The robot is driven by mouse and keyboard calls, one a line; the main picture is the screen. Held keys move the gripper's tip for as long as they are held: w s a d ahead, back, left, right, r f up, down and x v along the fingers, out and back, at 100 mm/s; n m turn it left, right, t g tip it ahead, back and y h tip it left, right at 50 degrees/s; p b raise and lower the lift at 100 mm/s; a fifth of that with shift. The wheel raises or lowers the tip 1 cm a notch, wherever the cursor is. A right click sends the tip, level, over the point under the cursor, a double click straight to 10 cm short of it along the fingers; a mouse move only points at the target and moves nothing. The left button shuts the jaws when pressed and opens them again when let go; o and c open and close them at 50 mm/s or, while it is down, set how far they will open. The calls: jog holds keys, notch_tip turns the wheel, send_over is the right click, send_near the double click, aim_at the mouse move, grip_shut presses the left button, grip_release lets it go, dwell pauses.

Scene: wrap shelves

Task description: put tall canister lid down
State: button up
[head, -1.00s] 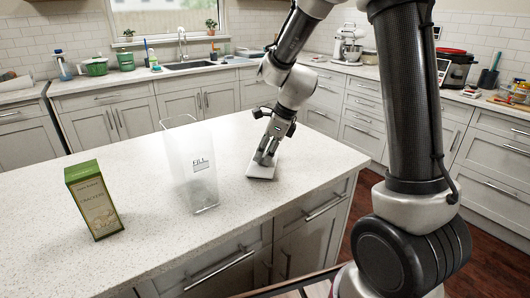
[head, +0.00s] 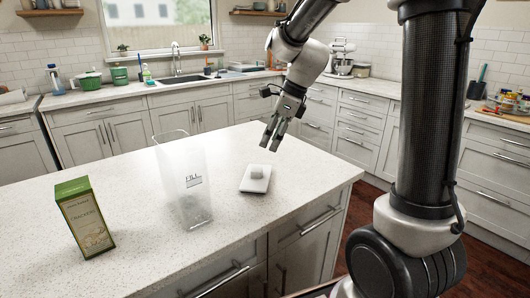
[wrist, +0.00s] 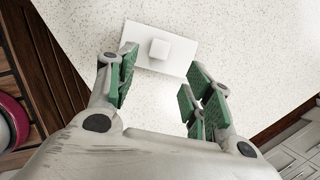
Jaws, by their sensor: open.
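The tall canister lid (head: 249,183) is a flat white plate with a square knob on top. It lies flat on the speckled island top, knob up, to the right of the canister; it also shows in the wrist view (wrist: 178,61). The tall canister (head: 183,190) is clear, upright and open at the top, with a "FILL" mark. My gripper (head: 271,146) is open and empty, above and a little right of the lid, apart from it. In the wrist view its green-padded fingers (wrist: 161,88) are spread, with the lid beyond them.
A green and tan cracker box (head: 86,220) stands upright left of the canister on the island (head: 130,180). The island top is clear behind and between them. The sink counter (head: 120,93) runs along the back wall.

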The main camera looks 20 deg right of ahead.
jog(key=s+d+r+n+h, duration=0.1)
jog(key=s+d+n, duration=0.2)
jog(key=s+n, duration=0.4)
jog(key=s+d+r+n+t+h, duration=0.1)
jog(key=s+d+n, duration=0.3)
jog(key=s+n, duration=0.4)
jog(key=s+d+r+n+t+h, duration=0.1)
jog(key=s+d+r+n+h, duration=0.1)
jog(key=s+n, duration=0.6)
jog(key=shift+s+d+r, duration=0.65)
jog(key=shift+s+d, duration=0.05)
jog(key=shift+d, duration=0.2)
